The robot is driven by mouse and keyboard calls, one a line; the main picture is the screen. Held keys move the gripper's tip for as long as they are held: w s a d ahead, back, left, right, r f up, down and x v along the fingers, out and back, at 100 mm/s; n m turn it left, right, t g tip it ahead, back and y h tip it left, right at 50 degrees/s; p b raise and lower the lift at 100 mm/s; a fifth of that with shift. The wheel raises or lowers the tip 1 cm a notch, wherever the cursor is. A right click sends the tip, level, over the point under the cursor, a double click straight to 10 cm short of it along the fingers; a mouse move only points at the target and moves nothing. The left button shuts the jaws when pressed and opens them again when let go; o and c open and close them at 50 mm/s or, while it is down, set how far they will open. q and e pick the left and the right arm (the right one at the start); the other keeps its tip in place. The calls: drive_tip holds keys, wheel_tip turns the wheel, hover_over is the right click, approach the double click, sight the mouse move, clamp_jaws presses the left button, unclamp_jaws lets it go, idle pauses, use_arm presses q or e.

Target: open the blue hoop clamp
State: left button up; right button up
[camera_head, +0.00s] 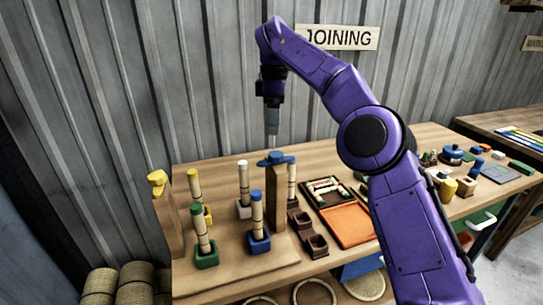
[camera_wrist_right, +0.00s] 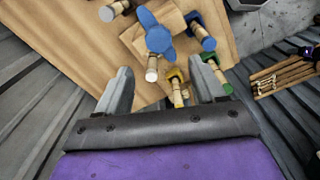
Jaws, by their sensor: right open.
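The blue hoop clamp (camera_head: 276,159) sits on top of an upright wooden post (camera_head: 277,195) on the workbench. In the right wrist view the clamp (camera_wrist_right: 154,33) shows from above, past my fingertips. I cannot tell whether the clamp is open or shut. My right gripper (camera_head: 273,138) points down just above the clamp in the head view. In the right wrist view my right gripper (camera_wrist_right: 164,82) has its two fingers spread apart with nothing between them, and the clamp appears beyond them. My left gripper is not in view.
A yellow clamp (camera_head: 157,183) sits on another post at the left. Several upright rods stand in coloured bases around the blue clamp's post, including a green base (camera_head: 207,254) and a blue base (camera_head: 259,242). An orange tray (camera_head: 348,225) lies to the right.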

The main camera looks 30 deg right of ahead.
sight(274, 154)
wheel_tip(274, 154, down, 9)
drive_tip(key=shift+d+r+b, duration=0.1)
drive_tip(key=shift+r+b, duration=0.1)
drive_tip(key=shift+b, duration=0.95)
drive_tip(key=shift+w+f, duration=0.1)
drive_tip(key=shift+f, duration=0.3)
drive_tip(key=c, duration=1.1)
drive_tip(key=shift+o, duration=0.2)
